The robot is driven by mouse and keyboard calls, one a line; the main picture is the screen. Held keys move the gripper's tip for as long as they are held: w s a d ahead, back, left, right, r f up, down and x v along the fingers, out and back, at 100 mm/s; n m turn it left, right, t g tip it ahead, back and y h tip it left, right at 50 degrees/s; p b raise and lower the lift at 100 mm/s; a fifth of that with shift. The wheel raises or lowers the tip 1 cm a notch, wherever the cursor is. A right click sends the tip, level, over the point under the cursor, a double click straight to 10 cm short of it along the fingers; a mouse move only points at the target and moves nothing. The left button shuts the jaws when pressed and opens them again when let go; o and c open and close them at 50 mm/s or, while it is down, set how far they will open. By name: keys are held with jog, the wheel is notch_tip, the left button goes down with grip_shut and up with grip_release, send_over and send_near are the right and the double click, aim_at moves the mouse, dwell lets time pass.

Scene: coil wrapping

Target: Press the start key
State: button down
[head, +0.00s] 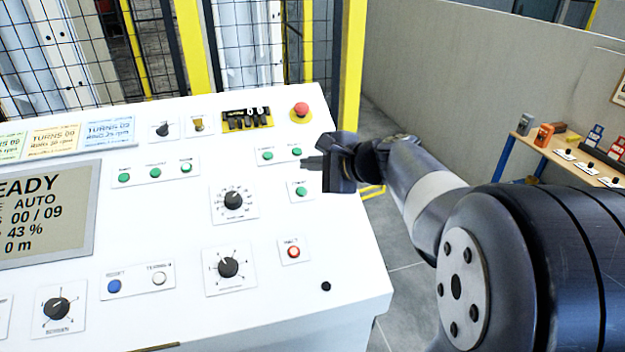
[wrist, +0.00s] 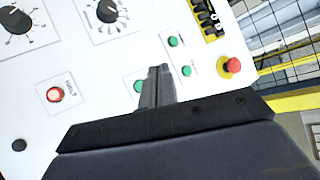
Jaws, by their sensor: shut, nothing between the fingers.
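My gripper (head: 308,163) is shut and empty, its closed fingertips over the right side of the white control panel. A single green key (head: 301,192) sits on its own small plate just below the fingertips in the head view; its label is too small to read. In the wrist view this green key (wrist: 138,86) shows just left of the closed fingers (wrist: 157,72). Two more green keys, the left one (head: 266,156) and the right one (head: 297,152), share a plate above. I cannot tell which key is labelled start, or whether the fingers touch the panel.
A red mushroom button (head: 301,109) stands at the panel's upper right. A red key (head: 293,251), rotary knobs (head: 233,200) and a display (head: 45,213) reading READY are on the panel. A yellow-framed mesh fence (head: 190,45) is behind; a wooden bench (head: 570,155) stands far right.

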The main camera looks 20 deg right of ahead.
aim_at(302, 191)
jog(key=shift+w+r, duration=0.1)
dwell(0.3)
jog(key=w+f+b, duration=0.1)
jog(key=f, duration=0.1)
jog(key=w+f+b, duration=0.1)
jog(key=f+b, duration=0.3)
jog(key=f, duration=0.1)
jog(key=shift+w, duration=0.4)
jog(key=shift+w+f+b, duration=0.4)
jog(key=shift+f+b, duration=0.15)
jog(key=shift+b, duration=0.15)
dwell(1.1)
jog(key=shift+w+f+b, duration=0.15)
jog(key=shift+f+b, duration=0.25)
jog(key=shift+b, duration=0.05)
